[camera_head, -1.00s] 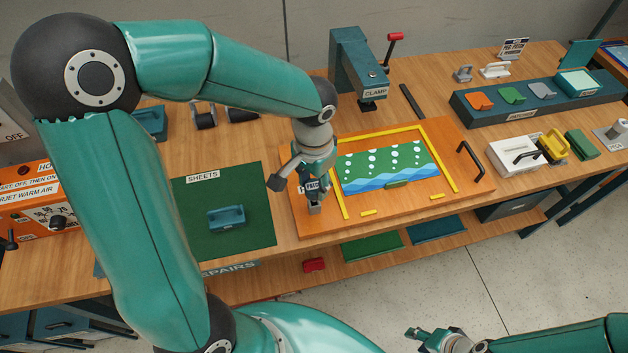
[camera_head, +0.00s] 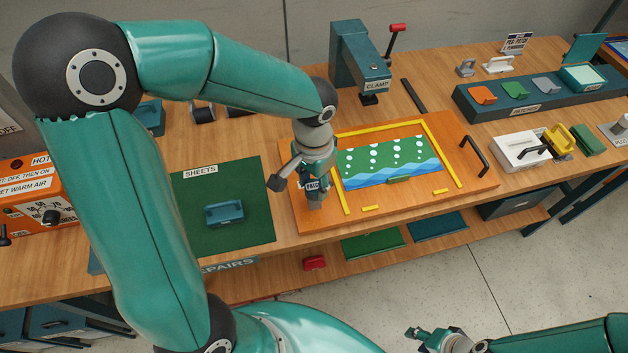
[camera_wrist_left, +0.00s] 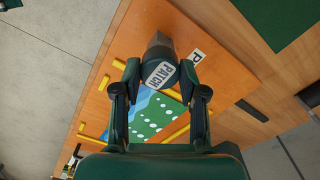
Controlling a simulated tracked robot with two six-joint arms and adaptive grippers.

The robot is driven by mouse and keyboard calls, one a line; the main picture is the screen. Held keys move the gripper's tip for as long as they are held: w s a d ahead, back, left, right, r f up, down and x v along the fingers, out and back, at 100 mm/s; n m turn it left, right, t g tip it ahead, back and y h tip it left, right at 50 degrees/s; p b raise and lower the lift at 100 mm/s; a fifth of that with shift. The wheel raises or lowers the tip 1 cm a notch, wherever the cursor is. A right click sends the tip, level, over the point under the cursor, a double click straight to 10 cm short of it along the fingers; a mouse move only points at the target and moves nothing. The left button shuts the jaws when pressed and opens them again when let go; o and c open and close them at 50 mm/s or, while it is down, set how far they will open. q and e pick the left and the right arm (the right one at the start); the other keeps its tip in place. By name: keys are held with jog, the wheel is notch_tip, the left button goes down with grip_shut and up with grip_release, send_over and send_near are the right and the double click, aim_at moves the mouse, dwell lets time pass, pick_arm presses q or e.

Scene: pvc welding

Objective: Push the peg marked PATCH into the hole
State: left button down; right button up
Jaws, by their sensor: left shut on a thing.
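The hole is hidden, so I cannot tell how deep the peg sits. A white label with a P (camera_wrist_left: 197,55) is on the board beside the peg. My right gripper (camera_head: 432,338) is low at the bottom, away from the bench; its jaws are unclear.
A green sheet with white dots and blue waves (camera_head: 390,162) lies on the board inside yellow strips (camera_head: 447,150). A dark CLAMP (camera_head: 357,60) stands behind. A green SHEETS mat (camera_head: 245,225) with a blue block (camera_head: 224,213) is to the left. A black handle (camera_head: 474,155) is at the board's right.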

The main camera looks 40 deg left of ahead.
aim_at(314, 186)
pick_arm(q)
jog(key=shift+f+b, duration=0.65)
jog(key=shift+f, duration=0.15)
jog(key=c, duration=0.6)
grip_release()
jog(key=shift+o, duration=0.2)
jog(key=shift+r, duration=0.15)
notch_tip(314, 186, up, 12)
